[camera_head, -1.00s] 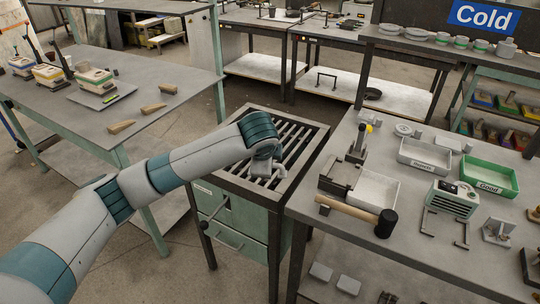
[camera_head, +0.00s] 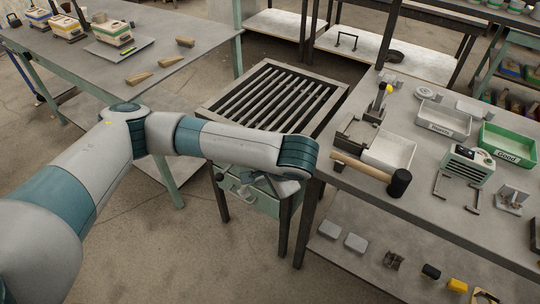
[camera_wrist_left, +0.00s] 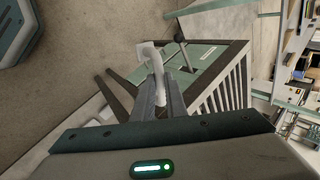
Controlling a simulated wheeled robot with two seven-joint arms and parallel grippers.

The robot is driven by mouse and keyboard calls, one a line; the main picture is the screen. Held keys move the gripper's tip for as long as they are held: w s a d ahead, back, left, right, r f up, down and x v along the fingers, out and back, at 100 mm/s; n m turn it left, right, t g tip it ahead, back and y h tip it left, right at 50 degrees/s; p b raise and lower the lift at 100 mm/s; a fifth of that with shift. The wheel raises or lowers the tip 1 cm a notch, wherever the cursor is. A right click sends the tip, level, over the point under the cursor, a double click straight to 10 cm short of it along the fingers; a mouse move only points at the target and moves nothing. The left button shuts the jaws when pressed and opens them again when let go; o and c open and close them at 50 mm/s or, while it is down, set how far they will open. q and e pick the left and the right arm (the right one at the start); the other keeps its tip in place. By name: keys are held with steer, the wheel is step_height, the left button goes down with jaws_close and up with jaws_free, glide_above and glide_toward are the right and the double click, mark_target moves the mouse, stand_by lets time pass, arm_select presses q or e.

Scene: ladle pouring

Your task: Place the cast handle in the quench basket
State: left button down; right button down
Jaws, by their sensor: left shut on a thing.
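My left gripper (camera_head: 262,184) hangs at the front edge of the slatted table, beside its green front. In the left wrist view its two fingers (camera_wrist_left: 160,98) are closed on a pale grey, bent piece, which looks like the cast handle (camera_wrist_left: 149,50). The piece sticks out past the fingertips. I cannot pick out the quench basket in either view. My right gripper is not in view.
The slatted table (camera_head: 212,103) stands beside the right workbench (camera_head: 440,212), which carries a mallet (camera_head: 372,174), a green "Good" tray (camera_head: 508,146) and a grey tray (camera_head: 443,121). A dark-knobbed lever (camera_wrist_left: 180,40) is close to the held piece. Open floor lies in front.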

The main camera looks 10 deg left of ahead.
arm_select(q)
steer(key=s+a+f+n+g, duration=0.2)
steer(key=s+a+n, duration=0.1)
steer(key=s, duration=0.3)
steer(key=s+a+f+n+g+y, duration=0.1)
steer(key=s+a+f+n+g, duration=0.1)
steer(key=s+n, duration=0.3)
steer(key=shift+s+a+f+y, duration=0.25)
steer(key=shift+s+a, duration=0.2)
steer(key=shift+s, duration=0.5)
